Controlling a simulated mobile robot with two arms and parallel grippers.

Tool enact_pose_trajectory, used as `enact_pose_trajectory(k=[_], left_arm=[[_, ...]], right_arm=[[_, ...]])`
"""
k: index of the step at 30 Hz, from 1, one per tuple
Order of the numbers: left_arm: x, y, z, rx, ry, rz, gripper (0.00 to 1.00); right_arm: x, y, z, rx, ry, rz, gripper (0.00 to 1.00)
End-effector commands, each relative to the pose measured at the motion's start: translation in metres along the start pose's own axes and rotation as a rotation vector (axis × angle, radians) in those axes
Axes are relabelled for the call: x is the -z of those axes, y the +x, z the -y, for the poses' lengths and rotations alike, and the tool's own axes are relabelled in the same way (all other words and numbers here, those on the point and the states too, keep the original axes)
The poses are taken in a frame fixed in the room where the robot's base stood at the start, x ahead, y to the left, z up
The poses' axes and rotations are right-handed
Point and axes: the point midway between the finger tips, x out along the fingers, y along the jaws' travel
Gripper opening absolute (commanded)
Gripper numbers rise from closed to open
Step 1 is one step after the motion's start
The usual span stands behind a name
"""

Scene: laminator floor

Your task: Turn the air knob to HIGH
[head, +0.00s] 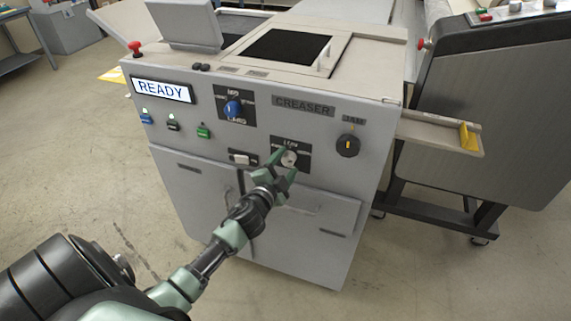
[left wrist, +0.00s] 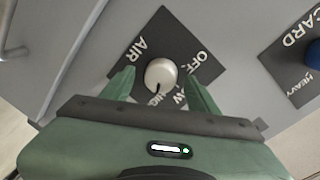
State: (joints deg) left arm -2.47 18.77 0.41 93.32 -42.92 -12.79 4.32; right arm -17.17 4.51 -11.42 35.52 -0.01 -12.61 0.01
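The air knob (left wrist: 161,73) is a round white knob on a dark plate marked AIR and OFF in the left wrist view. LOW and HIGH are partly hidden behind my gripper. A short dark mark shows at the knob's lower edge, on the side of the HIGH label; its exact setting is hard to tell. In the head view the knob (head: 289,158) sits on the grey creaser's front. My left gripper (head: 283,165) is at the knob, and its green fingers (left wrist: 162,92) stand open on either side with visible gaps. My right gripper is not in view.
A dark machine (head: 490,110) on wheels stands at the right. Floor is clear at left.

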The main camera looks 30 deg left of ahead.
Motion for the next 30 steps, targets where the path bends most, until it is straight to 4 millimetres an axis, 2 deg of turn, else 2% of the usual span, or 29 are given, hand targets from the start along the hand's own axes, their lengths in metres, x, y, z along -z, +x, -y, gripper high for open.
enact_pose_trajectory(k=[5, 8, 15, 21, 30], left_arm=[[0.0, -0.001, 0.0, 0.001, -0.001, 0.0, 0.6], [0.0, -0.009, -0.001, 0.0, -0.001, -0.001, 0.6], [-0.001, -0.05, -0.002, -0.001, -0.001, 0.0, 0.6], [-0.001, -0.074, -0.001, 0.0, 0.0, 0.0, 0.6], [0.0, -0.078, 0.0, 0.0, 0.0, 0.0, 0.6]], right_arm=[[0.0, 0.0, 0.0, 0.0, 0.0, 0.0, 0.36], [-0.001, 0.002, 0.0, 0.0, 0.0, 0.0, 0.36], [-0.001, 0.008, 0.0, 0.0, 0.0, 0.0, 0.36], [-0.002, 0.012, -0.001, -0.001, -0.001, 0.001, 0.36], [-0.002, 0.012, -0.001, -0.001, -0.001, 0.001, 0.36]])
